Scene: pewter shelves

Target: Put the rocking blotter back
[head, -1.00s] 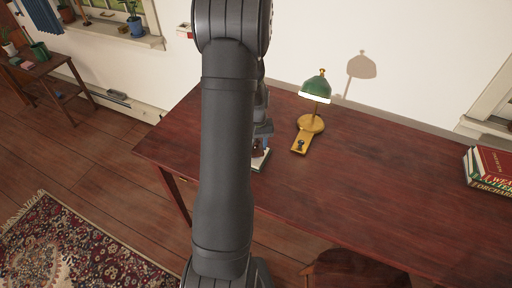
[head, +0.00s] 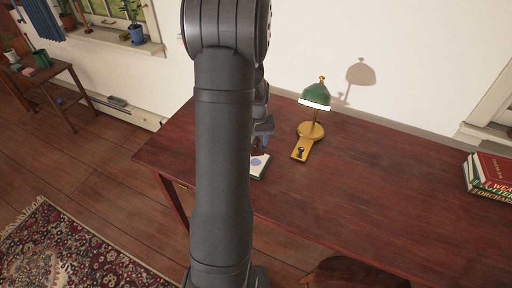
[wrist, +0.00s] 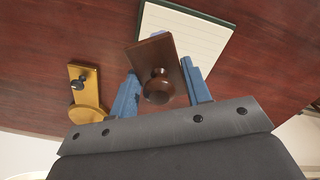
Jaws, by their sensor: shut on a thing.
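The rocking blotter (wrist: 159,62) is a dark brown wooden block with a round knob, seen in the wrist view between the blue fingers of my gripper (wrist: 161,88). My gripper is shut on it. In the head view my gripper (head: 262,130) is partly hidden behind my arm, and little of the blotter shows. A pale lined notepad (wrist: 196,32) lies on the desk beyond the blotter in the wrist view. In the head view the notepad (head: 263,160) shows a bluish mark. The blotter appears to be above the desk; its exact height is unclear.
A green-shaded brass lamp (head: 315,96) stands right of my gripper, its base plate (head: 300,154) carrying a small dark knob. Books (head: 490,172) are stacked at the desk's far right. The dark red desk (head: 390,190) between them is clear.

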